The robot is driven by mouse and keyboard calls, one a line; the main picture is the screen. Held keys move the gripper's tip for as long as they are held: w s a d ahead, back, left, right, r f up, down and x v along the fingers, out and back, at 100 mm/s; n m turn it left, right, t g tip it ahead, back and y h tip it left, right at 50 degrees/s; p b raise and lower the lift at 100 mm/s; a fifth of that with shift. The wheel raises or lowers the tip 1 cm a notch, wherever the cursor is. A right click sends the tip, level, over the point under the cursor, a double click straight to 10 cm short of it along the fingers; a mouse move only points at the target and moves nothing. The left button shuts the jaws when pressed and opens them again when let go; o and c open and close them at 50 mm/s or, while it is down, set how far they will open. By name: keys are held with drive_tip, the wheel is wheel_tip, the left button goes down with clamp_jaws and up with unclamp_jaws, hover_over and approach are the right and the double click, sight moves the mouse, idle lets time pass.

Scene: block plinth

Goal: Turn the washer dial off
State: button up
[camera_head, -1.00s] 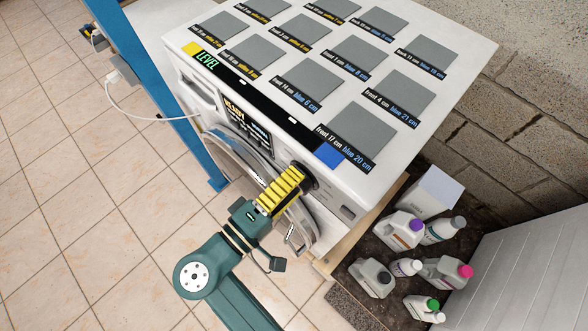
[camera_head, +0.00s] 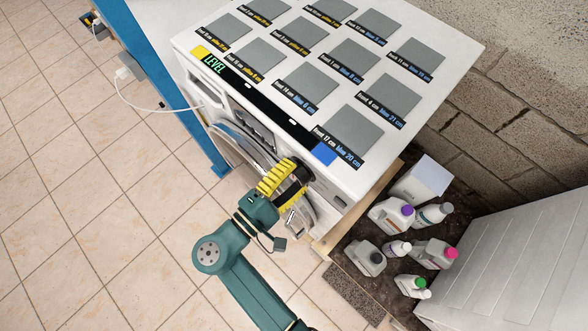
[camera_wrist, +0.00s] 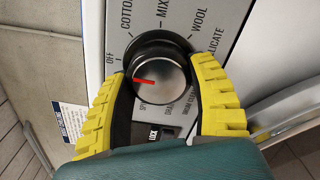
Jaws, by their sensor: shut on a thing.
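The washer (camera_head: 328,212) is a white front-loader seen from above. Its dial (camera_wrist: 158,76) is a round silver knob with a dark rim on the light control panel. The dial's red pointer aims left in the wrist view, a little below the OFF label (camera_wrist: 110,61), toward the side with the partly hidden SPIN label. My gripper (camera_wrist: 162,72) has its two yellow ribbed fingers on opposite sides of the dial and is shut on it. In the head view, my gripper (camera_head: 298,177) is at the right end of the washer's front, its fingers covering most of the dial.
A blue post (camera_head: 165,85) stands left of the washer, with a white cable in front. Several bottles (camera_head: 390,213) and a white box (camera_head: 418,180) stand on a dark surface at right. A white panelled unit (camera_head: 530,260) is at lower right. Tiled floor is clear at left.

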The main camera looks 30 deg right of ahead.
drive_tip(key=o, duration=1.2)
drive_tip(key=shift+a, duration=0.1)
drive_tip(key=v, duration=1.2)
